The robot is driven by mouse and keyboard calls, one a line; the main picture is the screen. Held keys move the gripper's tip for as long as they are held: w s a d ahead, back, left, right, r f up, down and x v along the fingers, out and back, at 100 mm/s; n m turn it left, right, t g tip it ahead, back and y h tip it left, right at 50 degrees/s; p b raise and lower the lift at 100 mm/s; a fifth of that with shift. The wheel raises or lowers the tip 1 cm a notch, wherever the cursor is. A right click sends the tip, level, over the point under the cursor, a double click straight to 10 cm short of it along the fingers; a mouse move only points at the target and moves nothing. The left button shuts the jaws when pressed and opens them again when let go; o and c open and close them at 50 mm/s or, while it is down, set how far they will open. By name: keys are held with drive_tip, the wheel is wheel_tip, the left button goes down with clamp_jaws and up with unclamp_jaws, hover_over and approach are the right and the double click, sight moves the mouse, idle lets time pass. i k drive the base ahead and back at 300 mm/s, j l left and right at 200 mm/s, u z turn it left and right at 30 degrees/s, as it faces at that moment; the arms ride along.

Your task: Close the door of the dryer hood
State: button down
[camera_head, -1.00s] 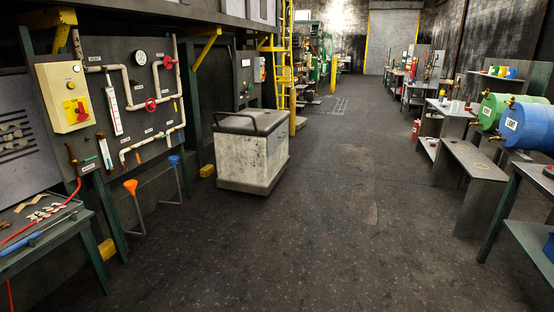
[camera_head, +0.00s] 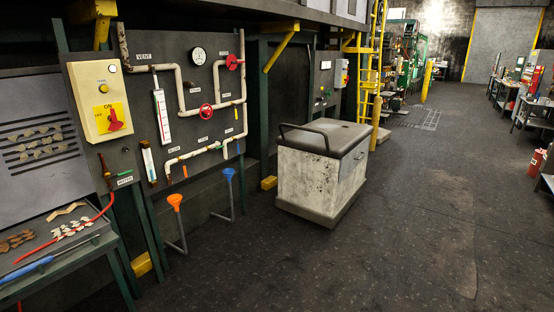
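No door that I can clearly tell as the dryer hood's shows. A large dark structure (camera_head: 205,10) runs along the upper left, above a pipe panel; I cannot tell whether it is the hood. Under it, right of the panel, is a dark recess (camera_head: 286,95). My gripper is not in view.
A grey cart (camera_head: 318,175) with a dark lid and handle stands on the floor at centre. The pipe panel (camera_head: 140,95), a switch box (camera_head: 98,98) and a bench (camera_head: 60,262) line the left. A yellow ladder (camera_head: 372,70) stands behind.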

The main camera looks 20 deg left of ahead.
sight(44, 167)
drive_tip(key=i+j+u, duration=0.2)
drive_tip(key=i+u, duration=0.25)
drive_tip(key=i+j+u, duration=0.15)
drive_tip(key=i+u, duration=0.15)
drive_tip(key=u, duration=0.15)
drive_tip(key=i+u, duration=0.45)
drive_tip(key=i+l+u, duration=0.2)
drive_tip(key=u, duration=0.25)
drive_tip(key=i+j, duration=0.2)
drive_tip(key=i, duration=0.35)
drive_tip(key=i+j+u, duration=0.1)
drive_tip(key=i, duration=0.5)
drive_tip(key=i+j, duration=0.2)
drive_tip(key=i, duration=0.35)
drive_tip(key=i+j, duration=0.2)
drive_tip(key=i, duration=0.05)
